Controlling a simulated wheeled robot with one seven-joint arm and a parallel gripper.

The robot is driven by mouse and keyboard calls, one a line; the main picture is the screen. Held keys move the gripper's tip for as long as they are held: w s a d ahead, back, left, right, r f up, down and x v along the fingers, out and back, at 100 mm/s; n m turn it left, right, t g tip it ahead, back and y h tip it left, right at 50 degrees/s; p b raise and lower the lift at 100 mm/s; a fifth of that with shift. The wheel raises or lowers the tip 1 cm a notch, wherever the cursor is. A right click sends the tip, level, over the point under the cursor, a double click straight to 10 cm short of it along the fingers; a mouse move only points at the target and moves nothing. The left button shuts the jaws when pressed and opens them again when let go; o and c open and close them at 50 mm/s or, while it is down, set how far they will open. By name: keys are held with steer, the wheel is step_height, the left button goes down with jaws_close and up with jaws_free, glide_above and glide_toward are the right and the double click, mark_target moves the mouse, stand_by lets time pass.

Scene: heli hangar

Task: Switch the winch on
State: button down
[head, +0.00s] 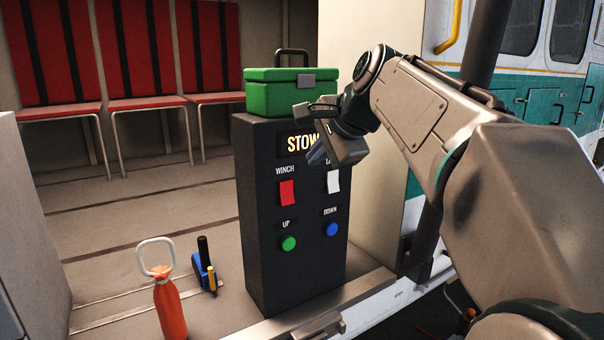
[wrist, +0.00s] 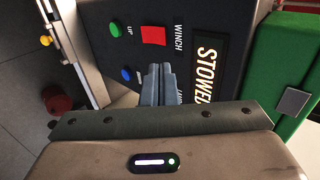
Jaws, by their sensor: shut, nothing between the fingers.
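The black control box (head: 262,200) stands upright in the doorway. Its lit display (head: 298,143) reads STOWED, partly hidden in the head view by my gripper. The red winch switch (head: 287,193) sits under the WINCH label, and also shows in the wrist view (wrist: 154,35). A white switch (head: 334,181) is to its right, its label partly covered. Below are the green UP button (head: 288,243) and blue DOWN button (head: 332,229). My gripper (head: 316,157) is shut and empty, in front of the box's upper right part. In the wrist view its fingertips (wrist: 159,68) point toward the panel, apart from the red switch.
A green case (head: 285,92) sits on top of the box. An orange bottle-like object (head: 170,308) with a white loop and a blue object (head: 199,272) stand on the floor to the left. Red seats (head: 135,55) line the back wall.

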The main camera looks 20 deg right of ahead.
steer(key=shift+v, duration=1.1)
steer(key=shift+w+r, duration=0.1)
steer(key=shift+r, duration=0.05)
steer(key=shift+a, duration=0.1)
steer(key=s+a+f+n+g, duration=0.1)
steer(key=s+f+n, duration=0.4)
steer(key=f, duration=0.5)
steer(key=s+a+f+n+g+h, duration=0.1)
steer(key=s+a+f+n+g, duration=0.1)
steer(key=s+f+n, duration=0.3)
steer(key=s+a+f+n+g+h, duration=0.1)
steer(key=s+f+n, duration=0.4)
steer(key=s+f, duration=0.5)
step_height(320, 180, down, 7)
steer(key=shift+a+r+g, duration=0.15)
steer(key=shift+a+g, duration=0.35)
steer(key=shift+g, duration=0.4)
